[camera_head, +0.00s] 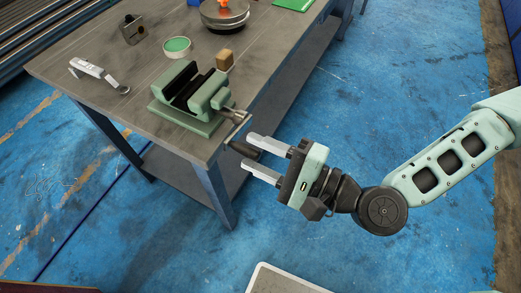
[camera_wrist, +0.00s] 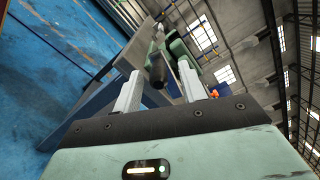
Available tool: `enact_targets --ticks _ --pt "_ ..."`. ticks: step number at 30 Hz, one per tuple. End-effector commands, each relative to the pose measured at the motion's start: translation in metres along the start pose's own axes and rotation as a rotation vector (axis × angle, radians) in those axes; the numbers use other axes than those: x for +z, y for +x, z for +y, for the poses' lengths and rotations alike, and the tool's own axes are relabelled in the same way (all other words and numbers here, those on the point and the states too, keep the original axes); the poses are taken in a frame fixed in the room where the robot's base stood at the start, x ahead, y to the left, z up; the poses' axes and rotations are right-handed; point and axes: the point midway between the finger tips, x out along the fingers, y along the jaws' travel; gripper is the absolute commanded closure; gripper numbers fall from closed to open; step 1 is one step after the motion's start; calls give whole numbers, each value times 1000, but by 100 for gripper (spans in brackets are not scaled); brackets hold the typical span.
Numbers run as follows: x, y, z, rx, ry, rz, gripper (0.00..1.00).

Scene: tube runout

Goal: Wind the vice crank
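The green vice (camera_head: 186,97) stands near the right front corner of the workbench, its dark jaws apart. Its metal crank (camera_head: 237,115) projects past the bench edge and carries a dark cylindrical handle (camera_head: 244,150). My gripper (camera_head: 248,150) is open beyond the bench edge, with its two pale fingers pointing at the crank. The handle lies between the fingertips. In the wrist view the handle (camera_wrist: 157,72) shows end-on between the two fingers (camera_wrist: 159,76), with a gap visible on each side. The vice (camera_wrist: 178,48) is partly hidden behind it.
A wooden block (camera_head: 225,60) is by the vice.

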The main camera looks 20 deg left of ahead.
Motion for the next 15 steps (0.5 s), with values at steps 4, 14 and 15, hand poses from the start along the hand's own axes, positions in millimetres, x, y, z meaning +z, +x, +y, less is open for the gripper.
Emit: enact_targets --ticks 4,14,15 --pt "-1 -7 0 0 1 2 59" --pt "-1 -38 0 0 1 3 59" --pt "-2 -42 0 -1 1 3 59"
